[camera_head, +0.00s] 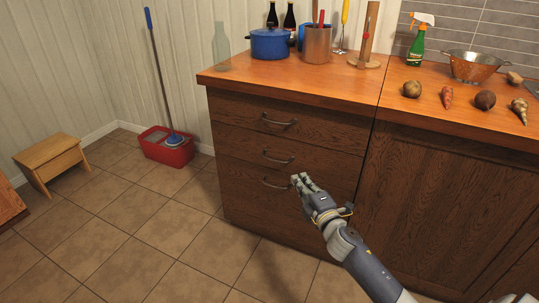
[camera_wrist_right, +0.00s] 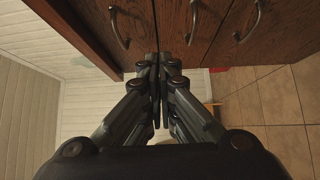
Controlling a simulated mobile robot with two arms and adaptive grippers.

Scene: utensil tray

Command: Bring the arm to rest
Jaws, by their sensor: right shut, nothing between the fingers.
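My right gripper (camera_head: 298,181) is in front of the drawer cabinet (camera_head: 240,190) in the head view, near the lowest visible handle (camera_head: 276,184). In the right wrist view my right gripper (camera_wrist_right: 158,95) has its fingers together, with nothing between them. Drawer handles (camera_wrist_right: 120,28) show beyond the fingers in that view. I cannot tell from these frames whether the fingers touch the cabinet. The drawers look closed. My left gripper is not in view.
The wooden counter (camera_head: 300,92) holds a blue pot (camera_head: 269,44), a utensil pot (camera_head: 316,45), a spray bottle (camera_head: 416,48), a copper colander (camera_head: 472,67) and vegetables. A red mop bucket (camera_head: 165,150) and a wooden stool (camera_head: 50,158) stand left. Tiled floor (camera_head: 130,225) between is clear.

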